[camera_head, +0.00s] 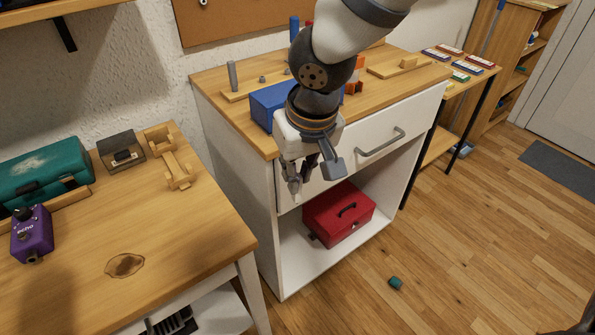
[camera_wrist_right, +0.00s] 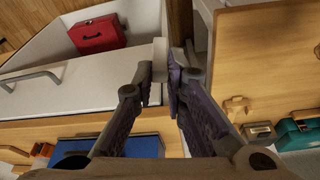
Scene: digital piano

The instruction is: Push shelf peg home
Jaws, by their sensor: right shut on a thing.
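My right gripper (camera_head: 300,185) points down in front of the white cabinet (camera_head: 250,185), near its left front edge, just below the drawer's level. In the right wrist view my gripper (camera_wrist_right: 160,72) has its dark fingers closed on a pale narrow piece (camera_wrist_right: 157,60). I cannot tell whether this piece is the edge of the cabinet's side panel or something at it. No shelf peg can be made out clearly; the fingers cover that spot. My left gripper is out of view.
A red toolbox (camera_head: 338,213) sits in the cabinet's open compartment. The drawer handle (camera_head: 380,143) sticks out to the right of my gripper. A blue box (camera_head: 270,103) stands on the cabinet top. A wooden table (camera_head: 190,235) is close on the left. A small teal block (camera_head: 395,283) lies on the floor.

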